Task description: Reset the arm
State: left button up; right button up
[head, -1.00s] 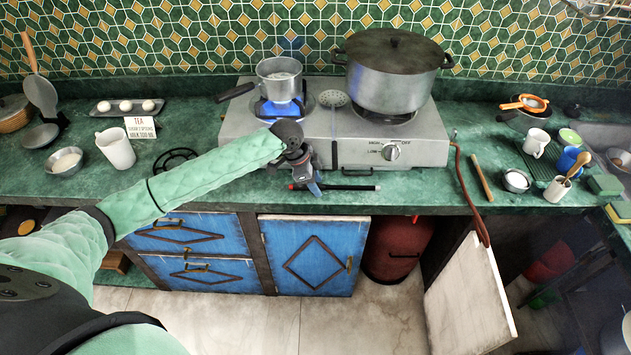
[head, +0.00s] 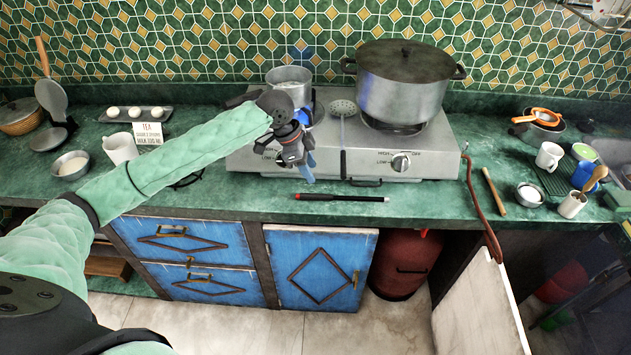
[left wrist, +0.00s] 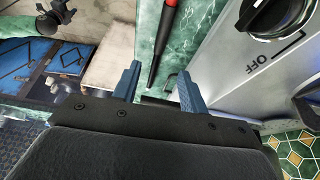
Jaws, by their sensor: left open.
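My left arm reaches in from the left in the head view. My left gripper (head: 306,172) is in front of the left half of the gas hotplate (head: 441,152), raised above the counter edge. In the left wrist view its two blue fingers (left wrist: 160,88) are apart with nothing held between them. A black and red stick-like lighter (head: 340,197) lies on the counter in front of the hotplate, apart from the gripper. It also shows beyond the fingers in the left wrist view (left wrist: 160,45). My right gripper is not in view.
A large lidded pot (head: 402,85) stands on the right burner. A white cup (head: 119,148) is left of my arm. A cabinet door (head: 480,310) stands open below.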

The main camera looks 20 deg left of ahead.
pick_arm(q)
jog(key=shift+v, duration=0.9)
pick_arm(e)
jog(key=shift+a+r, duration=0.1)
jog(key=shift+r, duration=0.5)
